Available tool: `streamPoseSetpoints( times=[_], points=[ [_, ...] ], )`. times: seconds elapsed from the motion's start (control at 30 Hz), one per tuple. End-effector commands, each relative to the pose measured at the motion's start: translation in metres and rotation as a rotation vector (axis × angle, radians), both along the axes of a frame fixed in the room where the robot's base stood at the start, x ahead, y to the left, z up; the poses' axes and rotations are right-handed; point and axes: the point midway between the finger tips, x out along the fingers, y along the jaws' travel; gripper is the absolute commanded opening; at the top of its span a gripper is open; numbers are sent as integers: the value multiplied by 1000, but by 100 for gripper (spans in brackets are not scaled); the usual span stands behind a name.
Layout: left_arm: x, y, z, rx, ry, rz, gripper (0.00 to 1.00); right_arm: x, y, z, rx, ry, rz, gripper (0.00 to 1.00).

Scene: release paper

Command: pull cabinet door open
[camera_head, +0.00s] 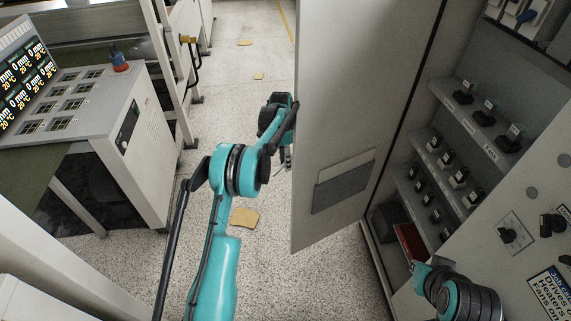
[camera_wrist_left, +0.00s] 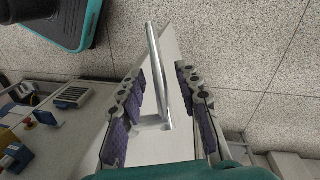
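The grey cabinet door (camera_head: 350,90) stands swung open, with shelves showing inside the cabinet to its right. It also shows in the left wrist view (camera_wrist_left: 182,145) as a pale panel. A silver bar handle (camera_wrist_left: 156,70) on it lies between the fingers of my left gripper (camera_wrist_left: 161,74). The two padded fingers are apart, with gaps to the bar on both sides. In the head view my left gripper (camera_head: 280,118) is at the door's left edge, its fingertips partly hidden by the door. My right arm shows at the lower right; its gripper is not visible.
The cabinet shelves (camera_head: 455,165) carry several dark switches, with a red item (camera_head: 410,241) low inside. A control console (camera_head: 95,120) stands at the left. Speckled floor (camera_head: 255,45) is open between console and door, with a few tan patches.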

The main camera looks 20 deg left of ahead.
Motion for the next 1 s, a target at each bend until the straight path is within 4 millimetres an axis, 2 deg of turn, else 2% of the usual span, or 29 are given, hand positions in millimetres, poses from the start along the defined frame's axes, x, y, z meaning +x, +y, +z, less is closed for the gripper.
streamPoseSetpoints(
  times=[0.3,0.5,0.63,0.9,1.0],
  points=[
    [8,7,67,0,0,0,33,0,0,0,0,0,0,0],
    [12,9,97,0,0,0,33,0,0,0,0,0,0,0],
    [13,10,105,0,0,-1,33,0,0,0,0,0,0,0],
    [13,10,107,0,0,-1,33,0,0,0,0,0,0,0],
    [13,10,107,0,0,-1,7,0,0,0,0,0,0,0]
  ],
)
